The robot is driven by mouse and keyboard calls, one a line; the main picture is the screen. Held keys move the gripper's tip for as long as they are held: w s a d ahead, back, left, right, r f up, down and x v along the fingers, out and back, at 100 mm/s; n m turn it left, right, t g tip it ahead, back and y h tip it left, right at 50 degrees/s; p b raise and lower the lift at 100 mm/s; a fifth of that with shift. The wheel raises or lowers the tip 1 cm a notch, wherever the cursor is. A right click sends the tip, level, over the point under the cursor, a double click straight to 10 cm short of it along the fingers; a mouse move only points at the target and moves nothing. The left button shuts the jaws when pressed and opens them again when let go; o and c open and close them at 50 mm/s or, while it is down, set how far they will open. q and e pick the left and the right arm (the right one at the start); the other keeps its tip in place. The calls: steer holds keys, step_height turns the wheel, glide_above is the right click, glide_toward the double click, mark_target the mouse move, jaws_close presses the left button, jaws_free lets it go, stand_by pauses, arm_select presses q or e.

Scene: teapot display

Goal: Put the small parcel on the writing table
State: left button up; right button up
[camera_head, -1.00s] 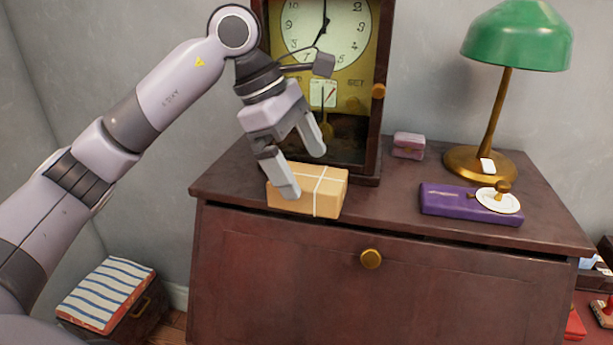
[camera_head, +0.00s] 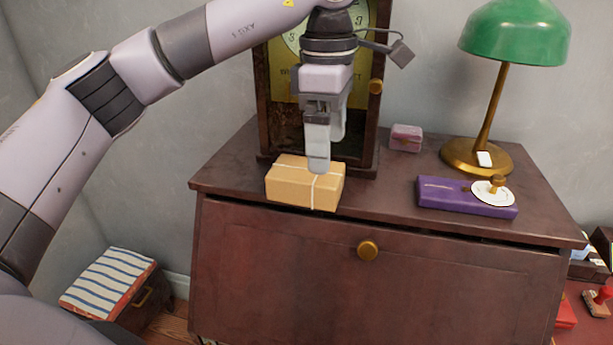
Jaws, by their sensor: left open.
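The small parcel (camera_head: 291,186) is a tan box tied with white string. It lies on top of a dark wooden cabinet (camera_head: 225,180), near its front left edge. My left gripper (camera_head: 328,154) points down at the parcel's right end, its fingers open. The near fingertip overlaps the parcel's top in the picture; I cannot tell if it touches. The far finger is partly hidden behind the near one. A reddish table surface (camera_head: 592,335) shows at the lower right edge; I cannot tell whether it is the writing table. My right gripper is not in view.
A tall clock (camera_head: 377,130) stands behind the parcel, close to my gripper. A small pink box (camera_head: 406,138), a green lamp (camera_head: 518,35) and a purple case (camera_head: 450,196) with a white disc stand to the right. A striped-topped box (camera_head: 105,285) is on the floor.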

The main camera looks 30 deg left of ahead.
mark_target(306, 181)
arm_select(q)
steer(key=shift+w+f+p, duration=0.15)
steer(key=shift+f+p, duration=0.2)
steer(key=shift+f, duration=3.2)
steer(key=c, duration=1)
steer(key=shift+r, duration=0.1)
